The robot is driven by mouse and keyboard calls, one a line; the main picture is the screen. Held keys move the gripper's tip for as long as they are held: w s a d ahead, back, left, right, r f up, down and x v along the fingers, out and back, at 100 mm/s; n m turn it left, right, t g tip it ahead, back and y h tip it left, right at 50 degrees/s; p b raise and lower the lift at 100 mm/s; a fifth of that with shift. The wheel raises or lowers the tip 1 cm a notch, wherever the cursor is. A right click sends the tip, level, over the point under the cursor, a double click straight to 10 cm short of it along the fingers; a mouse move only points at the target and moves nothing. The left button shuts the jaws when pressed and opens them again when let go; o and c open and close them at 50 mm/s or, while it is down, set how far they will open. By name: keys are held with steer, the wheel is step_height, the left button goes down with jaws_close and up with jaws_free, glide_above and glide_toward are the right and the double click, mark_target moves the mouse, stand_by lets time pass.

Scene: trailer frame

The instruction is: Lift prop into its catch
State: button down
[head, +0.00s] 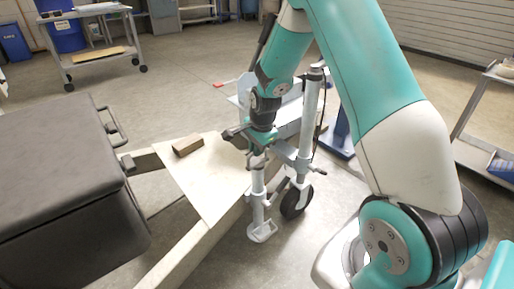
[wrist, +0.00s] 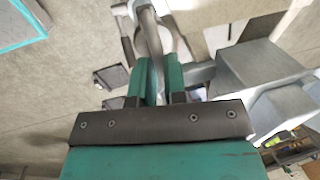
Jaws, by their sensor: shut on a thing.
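The prop (head: 257,205) is a light grey metal leg with a flat foot plate, roughly upright beside the trailer's drawbar in the head view. Whether its foot touches the floor is unclear. My gripper (head: 258,152) is at its upper end. In the wrist view, my gripper's teal fingers (wrist: 159,82) are closed around a slim grey bar (wrist: 152,40), which appears to be part of the prop. The catch cannot be made out clearly; my gripper and the brackets hide that area.
A jockey wheel (head: 295,202) on an upright post (head: 309,115) stands just right of the prop. A pale board (head: 205,180) with a brown block (head: 187,145) lies on the trailer frame (head: 185,250). A dark box (head: 60,170) is at left. Carts stand farther off.

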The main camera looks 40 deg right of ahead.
step_height(320, 180, up, 8)
steer(key=p, duration=0.5)
steer(key=shift+p, duration=0.4)
steer(key=c, duration=1.2)
jaws_free()
steer(key=shift+r, duration=0.1)
steer(key=shift+o, duration=0.2)
steer(key=s+r+p, duration=0.1)
steer(key=r+p, duration=0.1)
steer(key=r, duration=0.6)
steer(key=s+r+p, duration=0.2)
steer(key=r, duration=0.7)
steer(key=shift+s, duration=0.25)
